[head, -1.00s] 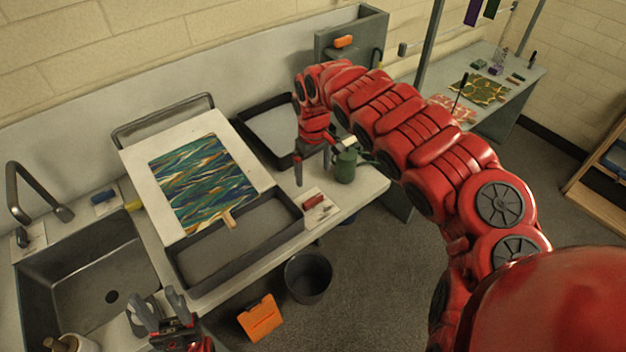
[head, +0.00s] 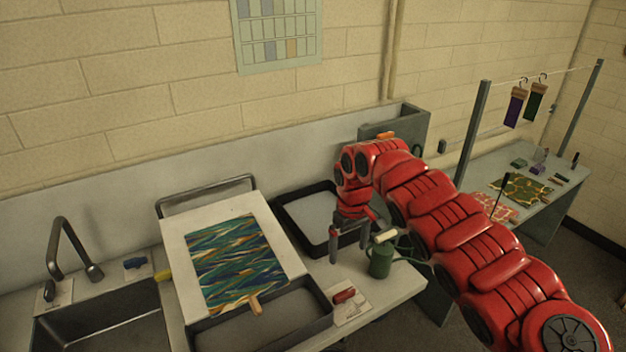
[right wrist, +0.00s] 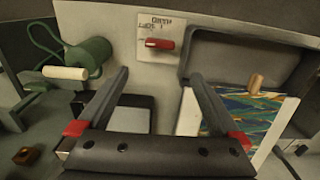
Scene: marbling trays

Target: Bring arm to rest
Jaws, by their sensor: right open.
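My right arm (head: 440,215) reaches in from the right over the bench. Its gripper (head: 348,252) points down, with its two fingers apart and nothing between them. It hangs between the black-rimmed tray (head: 283,208) and the green watering can (head: 380,262). In the right wrist view the open fingers (right wrist: 158,76) are empty, with the watering can (right wrist: 92,54) to their left and apart from them. My left gripper is outside both current views.
A marbled print on a white board (head: 176,245) leans over a grey tray (head: 325,325). A sink (head: 100,335) is at left. A second table (head: 545,220) stands at right.

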